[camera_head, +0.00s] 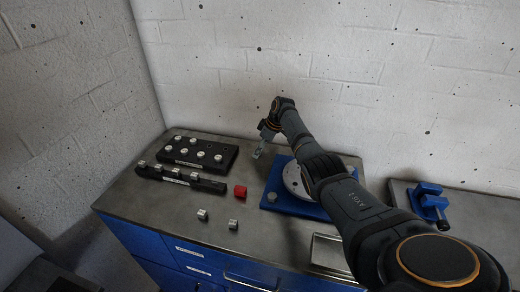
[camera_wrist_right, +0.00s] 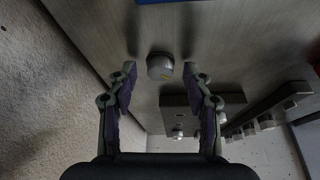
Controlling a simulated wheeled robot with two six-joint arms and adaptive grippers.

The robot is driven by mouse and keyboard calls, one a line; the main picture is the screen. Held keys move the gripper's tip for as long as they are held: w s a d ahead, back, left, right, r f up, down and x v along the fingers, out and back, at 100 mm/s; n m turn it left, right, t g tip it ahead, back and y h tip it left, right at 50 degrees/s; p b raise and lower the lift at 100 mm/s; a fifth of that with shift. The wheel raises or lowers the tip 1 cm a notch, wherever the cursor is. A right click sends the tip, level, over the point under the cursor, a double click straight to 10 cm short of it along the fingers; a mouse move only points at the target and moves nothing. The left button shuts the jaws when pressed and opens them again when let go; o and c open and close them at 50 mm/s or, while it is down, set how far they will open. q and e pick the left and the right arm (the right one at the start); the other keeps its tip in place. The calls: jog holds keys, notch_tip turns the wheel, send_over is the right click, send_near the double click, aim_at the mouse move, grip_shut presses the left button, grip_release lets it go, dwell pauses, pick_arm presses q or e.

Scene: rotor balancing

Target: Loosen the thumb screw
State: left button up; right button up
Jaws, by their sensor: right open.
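In the head view my right arm reaches over the bench, and my right gripper (camera_head: 260,151) points down near the wall, behind the blue base plate (camera_head: 311,210). In the right wrist view the gripper (camera_wrist_right: 160,70) is open. A pale round rotor disc (camera_head: 293,181) lies on the blue plate, partly hidden by my arm. A small silver knob (camera_head: 272,197) shows at the plate's front-left corner. My left gripper is not in view.
A black block (camera_head: 212,146) and a lower black strip (camera_head: 206,183), both with silver cylinders, stand at the left. A blue vise-like fixture (camera_head: 430,203) stands right.

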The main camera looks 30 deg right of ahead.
jog(key=v, duration=1.2)
